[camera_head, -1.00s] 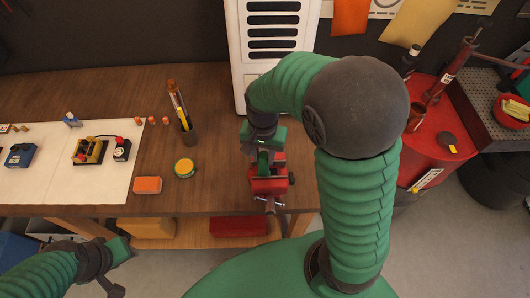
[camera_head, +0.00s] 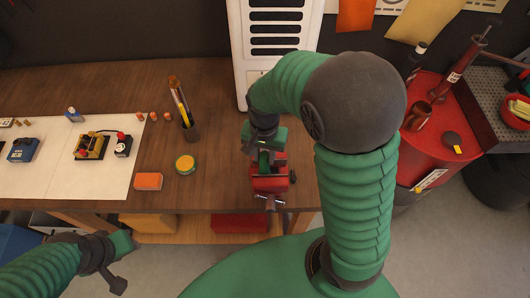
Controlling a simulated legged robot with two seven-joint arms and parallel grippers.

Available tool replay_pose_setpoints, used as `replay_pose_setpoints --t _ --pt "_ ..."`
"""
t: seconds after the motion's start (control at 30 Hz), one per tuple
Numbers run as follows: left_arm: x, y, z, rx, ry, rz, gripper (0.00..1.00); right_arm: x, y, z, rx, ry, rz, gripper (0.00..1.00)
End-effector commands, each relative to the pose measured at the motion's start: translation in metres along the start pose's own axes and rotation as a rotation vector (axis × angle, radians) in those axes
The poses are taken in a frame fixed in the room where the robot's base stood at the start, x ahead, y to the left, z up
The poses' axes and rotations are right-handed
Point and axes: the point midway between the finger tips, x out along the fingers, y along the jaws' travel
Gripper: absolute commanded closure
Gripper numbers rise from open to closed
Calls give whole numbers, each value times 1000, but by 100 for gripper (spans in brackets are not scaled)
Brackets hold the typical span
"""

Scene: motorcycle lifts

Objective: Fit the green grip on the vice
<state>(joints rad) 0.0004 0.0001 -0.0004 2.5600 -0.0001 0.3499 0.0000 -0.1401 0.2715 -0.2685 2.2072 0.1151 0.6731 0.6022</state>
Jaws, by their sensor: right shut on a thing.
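The red vice (camera_head: 270,184) is on the front edge of the wooden bench, with its metal handle at the front. My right gripper (camera_head: 264,155) is directly above and behind the vice, shut on the green grip (camera_head: 264,162). The grip is small here and partly hidden by the gripper. I cannot tell whether it touches the vice jaws. My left gripper (camera_head: 122,262) is low at the left, in front of the bench and away from the vice. Its fingers do not show clearly enough to tell open from shut.
On the bench (camera_head: 210,90) are an orange block (camera_head: 148,181), a round yellow-green tin (camera_head: 185,164) and a pen holder (camera_head: 189,131). A white mat (camera_head: 60,185) with small devices lies at the left. A white panelled cabinet (camera_head: 238,50) stands behind; a red drum (camera_head: 430,150) is at the right.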

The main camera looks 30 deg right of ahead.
Motion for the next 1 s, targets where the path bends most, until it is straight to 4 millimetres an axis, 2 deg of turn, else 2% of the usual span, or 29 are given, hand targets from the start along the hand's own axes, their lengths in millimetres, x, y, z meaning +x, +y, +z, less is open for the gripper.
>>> replay_pose_setpoints --t 0.5,1.0 --pt "-1 0 0 1 0 0 64 -1 -4 4 1 2 2 100" --pt "-4 0 -1 1 0 0 64 0 3 -1 1 0 1 100"
